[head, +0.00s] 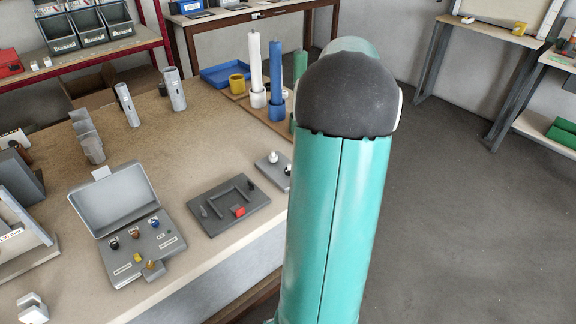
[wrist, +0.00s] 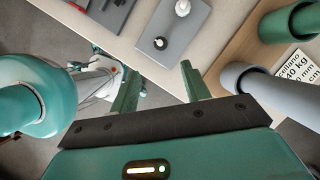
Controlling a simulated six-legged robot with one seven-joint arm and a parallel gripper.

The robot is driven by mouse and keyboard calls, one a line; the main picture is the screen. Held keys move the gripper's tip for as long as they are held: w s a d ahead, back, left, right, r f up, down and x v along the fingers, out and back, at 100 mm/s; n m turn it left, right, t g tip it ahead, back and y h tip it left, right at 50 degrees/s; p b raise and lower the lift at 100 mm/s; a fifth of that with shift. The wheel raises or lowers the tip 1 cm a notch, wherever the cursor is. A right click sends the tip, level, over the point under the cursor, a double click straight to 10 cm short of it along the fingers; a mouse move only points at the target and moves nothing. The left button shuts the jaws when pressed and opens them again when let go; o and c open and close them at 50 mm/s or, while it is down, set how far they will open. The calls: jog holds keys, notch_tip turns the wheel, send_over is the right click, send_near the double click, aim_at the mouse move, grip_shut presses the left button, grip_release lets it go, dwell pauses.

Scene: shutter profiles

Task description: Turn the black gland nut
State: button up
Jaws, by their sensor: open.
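A small grey plate (wrist: 172,30) shows at the top of the wrist view. It carries a black round nut (wrist: 160,42) near its lower edge and a white nut (wrist: 182,8) farther up. In the head view the same plate (head: 270,173) lies at the table's right edge, partly covered by my arm, with the white nut (head: 273,157) and a bit of the black nut (head: 289,170) showing. My gripper (wrist: 160,68) is open and empty in the wrist view, its fingertips apart from the black nut, which appears beyond the gap between them. The head view hides my gripper.
A dark grey board with a red block (head: 239,211) lies left of the plate. An open grey case (head: 113,205) stands farther left. White and blue upright tubes (head: 277,75) stand behind; a grey tube (wrist: 240,78) is close to the right finger. Floor is clear at right.

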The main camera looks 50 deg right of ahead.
aim_at(289, 172)
jog(key=x, duration=1.2)
jog(key=shift+s+f, duration=0.15)
jog(key=shift+f, duration=0.05)
jog(key=c, duration=1)
